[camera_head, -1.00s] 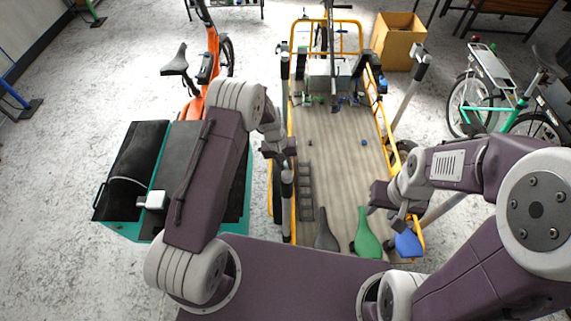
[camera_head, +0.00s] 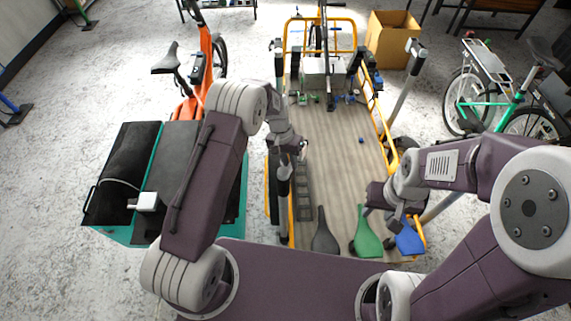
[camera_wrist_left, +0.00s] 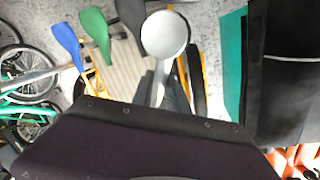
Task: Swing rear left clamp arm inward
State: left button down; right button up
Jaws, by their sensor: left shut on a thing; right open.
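The rear left clamp arm (camera_head: 284,171) is a grey and black post at the left rail of the yellow-framed cargo bed (camera_head: 334,150). My left gripper (camera_head: 297,148) is at its upper end, over the bed's left edge. In the left wrist view, the clamp arm's round grey end (camera_wrist_left: 165,35) shows large, with its shaft running down between my fingers (camera_wrist_left: 160,92). My left gripper is shut on it; the contact is partly hidden by my wrist. My right gripper (camera_head: 384,203) is open and empty above the bed's right rear.
Other clamp posts (camera_head: 404,77) rise farther off.

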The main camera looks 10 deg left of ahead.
pick_arm(q)
jog(key=s+d+m+g+y+b, duration=0.1)
jog(key=s+d+m, duration=0.3)
jog(key=m, duration=0.8)
jog(key=shift+s+d+g+y+b, duration=0.2)
jog(key=shift+d+g+y+b, duration=0.15)
jog(key=shift+b, duration=0.2)
jog(key=shift+s+m, duration=0.1)
jog(key=shift+m, duration=0.3)
jog(key=c, duration=1.3)
grip_release()
jog(key=b+v, duration=0.1)
jog(key=v, duration=0.8)
